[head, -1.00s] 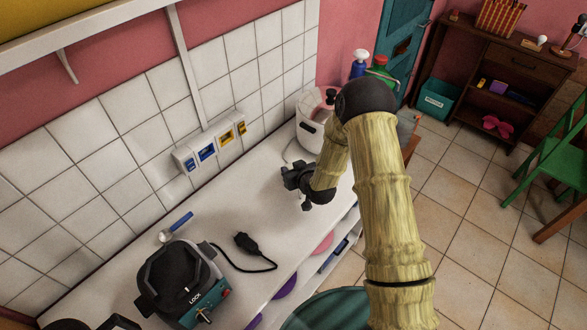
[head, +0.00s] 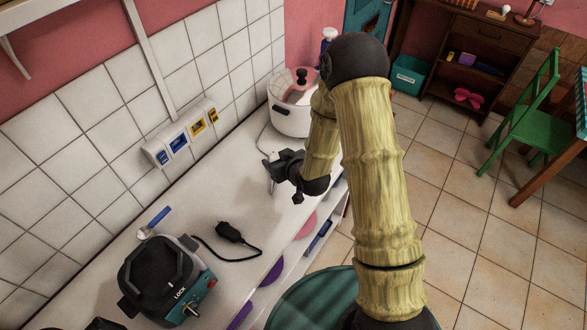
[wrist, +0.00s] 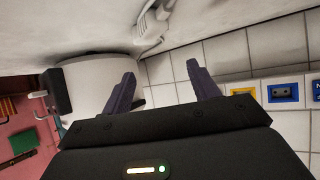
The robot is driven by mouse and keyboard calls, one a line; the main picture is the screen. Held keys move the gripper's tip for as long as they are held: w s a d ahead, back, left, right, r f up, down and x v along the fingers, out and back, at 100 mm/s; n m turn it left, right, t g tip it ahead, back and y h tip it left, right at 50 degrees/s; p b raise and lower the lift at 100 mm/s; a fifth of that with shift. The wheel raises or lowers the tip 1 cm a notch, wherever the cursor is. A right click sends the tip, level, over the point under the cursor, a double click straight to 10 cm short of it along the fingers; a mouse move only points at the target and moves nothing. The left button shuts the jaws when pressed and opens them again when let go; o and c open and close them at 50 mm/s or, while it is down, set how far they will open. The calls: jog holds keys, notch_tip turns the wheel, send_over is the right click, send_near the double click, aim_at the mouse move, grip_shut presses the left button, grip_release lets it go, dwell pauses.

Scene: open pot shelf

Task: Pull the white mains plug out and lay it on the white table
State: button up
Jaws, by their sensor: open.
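The white mains plug (wrist: 153,20) shows at the top of the wrist view, lying on the white table beside the white pot, with its cord next to it. In the head view a small white part of it (head: 271,156) shows just behind my gripper, mostly hidden. My gripper (wrist: 162,75) is open and empty, with the plug beyond its fingertips. In the head view my gripper (head: 272,172) is low over the white table (head: 215,195). The wall socket strip (head: 180,133) has blue and yellow sockets, and I see no plug in it.
The white pot (head: 292,110) with a red lid stands behind my gripper. A black plug (head: 230,232) on a cord lies near a black and teal appliance (head: 165,275). A blue-handled spoon (head: 154,221) lies by the wall. The table between the strip and black plug is clear.

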jog(key=p+v, duration=0.1)
jog(key=v, duration=0.6)
jog(key=shift+r, duration=0.3)
jog(key=shift+s+r+p, duration=0.1)
jog(key=shift+p, duration=0.45)
jog(key=p, duration=0.2)
jog(key=shift+s+d+r+p, duration=0.15)
jog(key=shift+s+d+p, duration=0.1)
jog(key=shift+p, duration=0.15)
jog(key=shift+p, duration=0.45)
jog(key=p+v, duration=0.1)
jog(key=p, duration=0.3)
jog(key=shift+s+d+p, duration=0.1)
jog(key=shift+s+p, duration=0.2)
jog(key=shift+s, duration=0.05)
